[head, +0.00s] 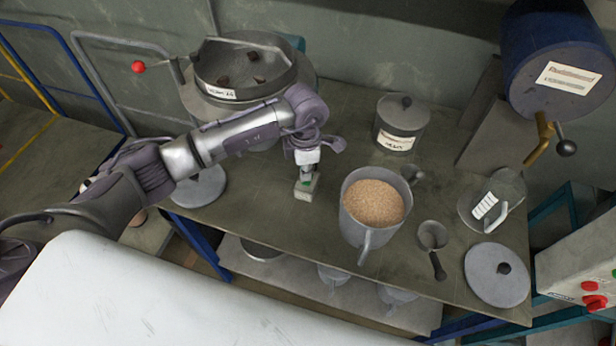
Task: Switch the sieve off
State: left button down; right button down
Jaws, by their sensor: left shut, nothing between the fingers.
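The sieve (243,66) is a round grey pan on a base at the back left of the table, with a white label on its rim and a few dark lumps inside. My left gripper (307,174) points down, shut and empty, right over this box. I cannot tell whether its tips touch the box; they hide part of its top. My right gripper is not in view.
A large grey jug (349,214) of brown grain stands right of the box. Behind it is a lidded pot (401,128). A scoop (432,238), a round lid (497,274) and a blue drum (555,50) are further right. A red knob (138,67) is left of the sieve.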

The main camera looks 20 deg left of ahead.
aim_at(306, 183)
pick_arm(q)
jog(key=shift+f+b, duration=1.1)
jog(key=shift+f, duration=0.15)
dwell(0.3)
jog(key=shift+s+r, duration=0.1)
jog(key=shift+r, duration=0.1)
jog(key=shift+r+p, duration=0.75)
jog(key=shift+r, duration=0.15)
jog(key=shift+r+p, duration=1.25)
jog(key=shift+r, duration=1.25)
jog(key=shift+f, duration=0.1)
